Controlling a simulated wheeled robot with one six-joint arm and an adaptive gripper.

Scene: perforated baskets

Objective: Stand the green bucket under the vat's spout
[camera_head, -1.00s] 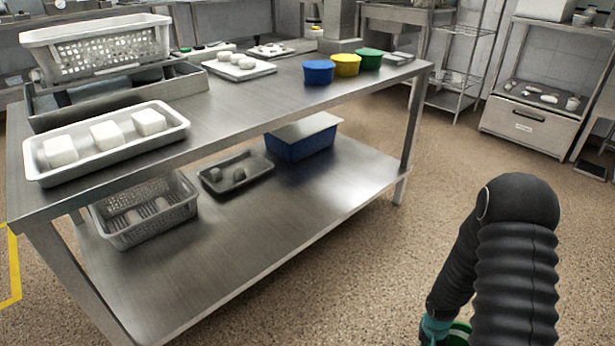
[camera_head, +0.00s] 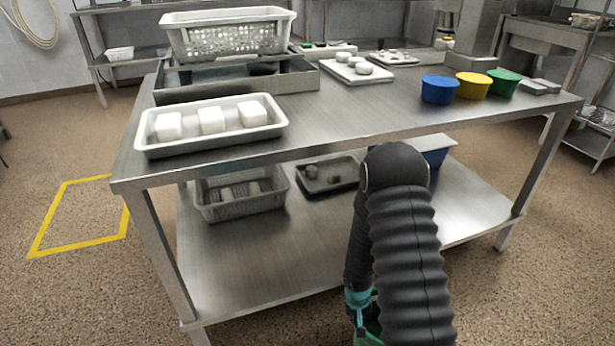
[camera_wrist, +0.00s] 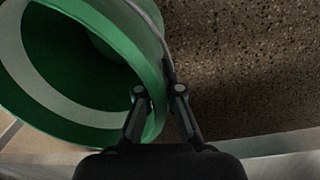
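The green bucket (camera_wrist: 95,115) fills the left of the wrist view, its open mouth showing a dark inside with a pale band. My gripper (camera_wrist: 159,92) has one finger on each side of the bucket's rim wall and is shut on it. In the head view only a small piece of the bucket (camera_head: 370,322) shows at the bottom edge, below my bent black arm. I cannot make out a vat with a spout for certain in these frames.
A steel table (camera_head: 330,120) stands close in front, with a white tray of blocks (camera_head: 212,138), a perforated basket (camera_head: 228,35) and blue, yellow and green tubs on top. A yellow outline (camera_head: 80,247) marks bare floor at the left, where there is free room.

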